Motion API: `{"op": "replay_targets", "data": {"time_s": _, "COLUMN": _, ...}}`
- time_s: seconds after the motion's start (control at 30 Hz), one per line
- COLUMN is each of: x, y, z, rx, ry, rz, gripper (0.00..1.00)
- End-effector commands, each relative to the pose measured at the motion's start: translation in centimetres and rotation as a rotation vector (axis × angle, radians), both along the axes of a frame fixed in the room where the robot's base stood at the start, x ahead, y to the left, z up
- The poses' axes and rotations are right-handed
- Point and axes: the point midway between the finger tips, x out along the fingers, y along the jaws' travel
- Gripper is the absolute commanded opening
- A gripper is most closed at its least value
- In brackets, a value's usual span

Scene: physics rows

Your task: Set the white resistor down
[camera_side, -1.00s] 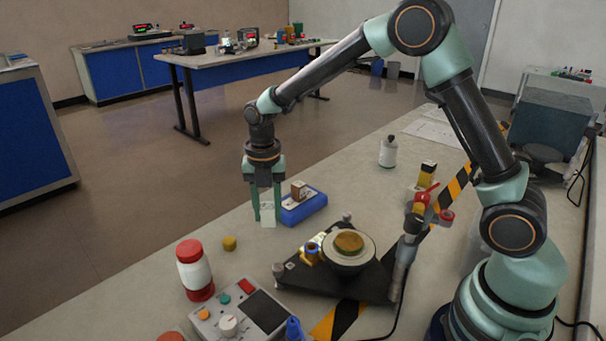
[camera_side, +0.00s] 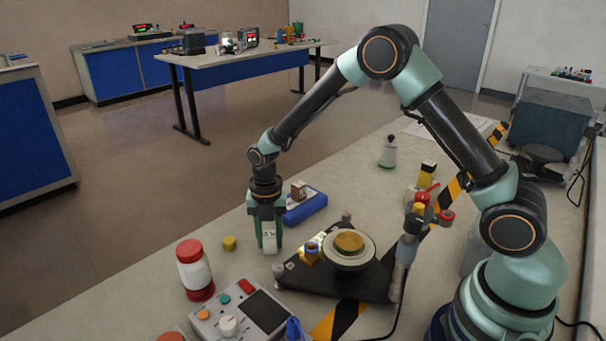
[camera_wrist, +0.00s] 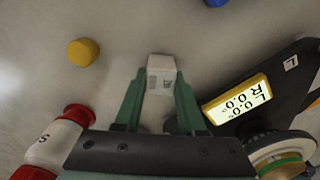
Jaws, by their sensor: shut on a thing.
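A blue block (camera_side: 306,207) with a brown cube (camera_side: 298,190) on it stands just behind. A black device with a round plate (camera_side: 348,250) is close on the right. A yellow cylinder (camera_side: 229,243) and a red-capped white bottle (camera_side: 194,270) stand left. Bare bench lies between.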

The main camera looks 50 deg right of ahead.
Motion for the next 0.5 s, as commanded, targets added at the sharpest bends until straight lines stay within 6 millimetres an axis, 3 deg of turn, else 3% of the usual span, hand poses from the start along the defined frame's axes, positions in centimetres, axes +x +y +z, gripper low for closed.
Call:
{"op": "replay_targets", "data": {"time_s": 0.07, "x": -0.01, "y": 0.0, "z": -0.26, "rx": 0.0, "ry": 0.001, "rz": 0.0, "gripper": 0.0}}
{"op": "replay_targets", "data": {"time_s": 0.1, "x": 0.0, "y": 0.0, "z": -0.2, "rx": 0.0, "ry": 0.0, "rz": 0.0, "gripper": 0.55}}
{"op": "replay_targets", "data": {"time_s": 0.13, "x": 0.0, "y": 0.0, "z": -0.19, "rx": 0.0, "ry": 0.0, "rz": 0.0, "gripper": 0.66}}
{"op": "replay_targets", "data": {"time_s": 0.5, "x": 0.02, "y": 0.01, "z": 0.04, "rx": 0.001, "ry": -0.001, "rz": 0.0, "gripper": 0.69}}
